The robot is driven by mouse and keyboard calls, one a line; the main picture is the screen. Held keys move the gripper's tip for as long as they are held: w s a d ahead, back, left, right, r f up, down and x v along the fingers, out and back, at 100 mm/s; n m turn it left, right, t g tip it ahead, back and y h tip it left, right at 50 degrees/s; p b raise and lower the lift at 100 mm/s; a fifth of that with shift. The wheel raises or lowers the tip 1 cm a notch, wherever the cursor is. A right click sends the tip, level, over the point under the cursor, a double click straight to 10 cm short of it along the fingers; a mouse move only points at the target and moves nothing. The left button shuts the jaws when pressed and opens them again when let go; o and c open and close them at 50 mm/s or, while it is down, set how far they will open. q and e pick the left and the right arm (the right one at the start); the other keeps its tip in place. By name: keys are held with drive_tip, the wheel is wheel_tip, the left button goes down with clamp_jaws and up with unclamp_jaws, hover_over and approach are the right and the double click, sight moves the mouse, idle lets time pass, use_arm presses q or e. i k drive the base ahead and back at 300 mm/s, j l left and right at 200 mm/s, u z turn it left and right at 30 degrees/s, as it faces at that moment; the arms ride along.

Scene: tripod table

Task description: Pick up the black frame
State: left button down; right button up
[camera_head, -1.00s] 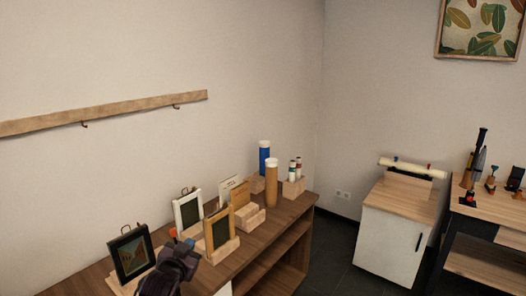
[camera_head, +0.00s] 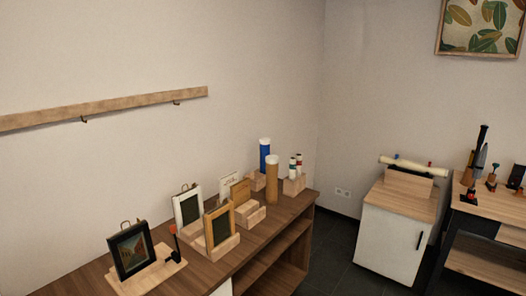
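The black frame (camera_head: 115,258) stands at the near left of the wooden cabinet top. It leans back slightly on a light wooden base (camera_head: 165,272). A picture in orange and blue-green tones fills it, and a small hanging loop shows at its top. Neither of my grippers is in view, and nothing is seen touching the frame.
A small dark item with a reddish top (camera_head: 174,234) stands close right of the black frame. Behind it are a white frame (camera_head: 176,211) and a wooden frame (camera_head: 208,234) in holders. Capped tubes (camera_head: 271,182) stand farther back. The cabinet top's front strip (camera_head: 262,240) is clear.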

sight(132, 249)
drive_tip(key=i, duration=0.25)
drive_tip(key=i+u, duration=0.1)
drive_tip(key=u, duration=0.3)
drive_tip(key=i+l+u, duration=0.1)
drive_tip(key=u, duration=0.3)
